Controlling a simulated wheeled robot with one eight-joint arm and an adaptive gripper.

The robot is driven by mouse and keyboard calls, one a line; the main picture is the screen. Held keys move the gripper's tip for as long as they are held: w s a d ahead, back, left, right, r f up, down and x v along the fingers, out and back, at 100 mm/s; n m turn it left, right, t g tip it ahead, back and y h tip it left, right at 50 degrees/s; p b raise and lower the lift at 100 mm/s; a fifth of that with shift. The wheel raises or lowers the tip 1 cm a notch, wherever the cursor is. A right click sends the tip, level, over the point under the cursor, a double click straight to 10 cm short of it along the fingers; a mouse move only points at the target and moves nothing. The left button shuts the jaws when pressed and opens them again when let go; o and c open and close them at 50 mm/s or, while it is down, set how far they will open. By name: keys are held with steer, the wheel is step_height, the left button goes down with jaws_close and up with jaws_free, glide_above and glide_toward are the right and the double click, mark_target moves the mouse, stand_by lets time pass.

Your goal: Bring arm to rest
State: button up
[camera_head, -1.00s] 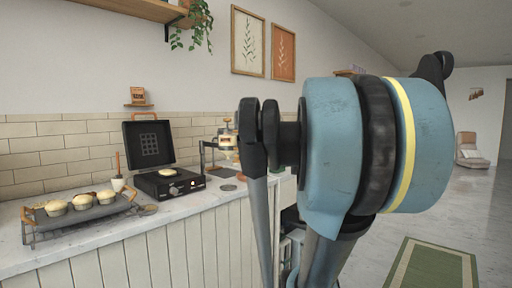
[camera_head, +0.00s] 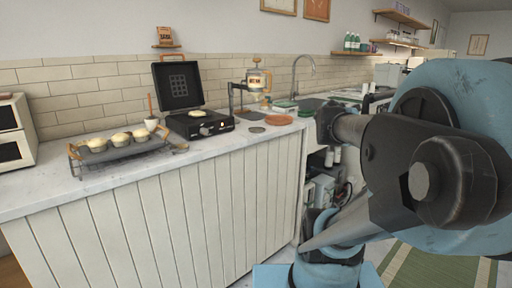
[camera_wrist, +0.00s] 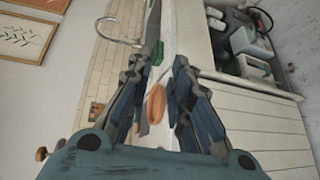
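My gripper (camera_wrist: 160,68) shows in the wrist view with its two dark fingers apart and nothing held between them. Through the gap I see the counter, with a brown round board (camera_wrist: 155,103) and a green item (camera_wrist: 157,52) in the distance. In the head view my blue and black arm fills the right side, bent beside the counter (camera_head: 170,210). I cannot make out the fingers there.
On the counter are a rack tray (camera_head: 125,149) with muffins, a waffle maker (camera_head: 199,124) with its lid up, a glass press (camera_head: 257,78) and a faucet (camera_head: 296,66). A white oven (camera_head: 15,132) stands at the left. A green rug (camera_head: 430,266) lies on the floor.

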steer(key=s+a+f+m+g+y, duration=0.1)
steer(key=s+a+f+m+g, duration=0.1)
steer(key=s+f+m+g, duration=0.55)
steer(key=s+a+f+m+g+y, duration=0.2)
steer(key=s+f+m, duration=0.3)
steer(key=s+f, duration=0.7)
steer(key=s+a+f+m+g+y, duration=0.2)
steer(key=s+a+f+m+g, duration=0.1)
steer(key=f, duration=0.4)
steer(key=s+a, duration=0.1)
steer(key=a, duration=0.1)
steer(key=shift+s+a+f, duration=0.25)
steer(key=shift+s+a, duration=0.05)
steer(key=shift+a, duration=0.05)
steer(key=shift+g, duration=0.25)
steer(key=shift+w+f, duration=0.2)
steer(key=shift+w, duration=0.3)
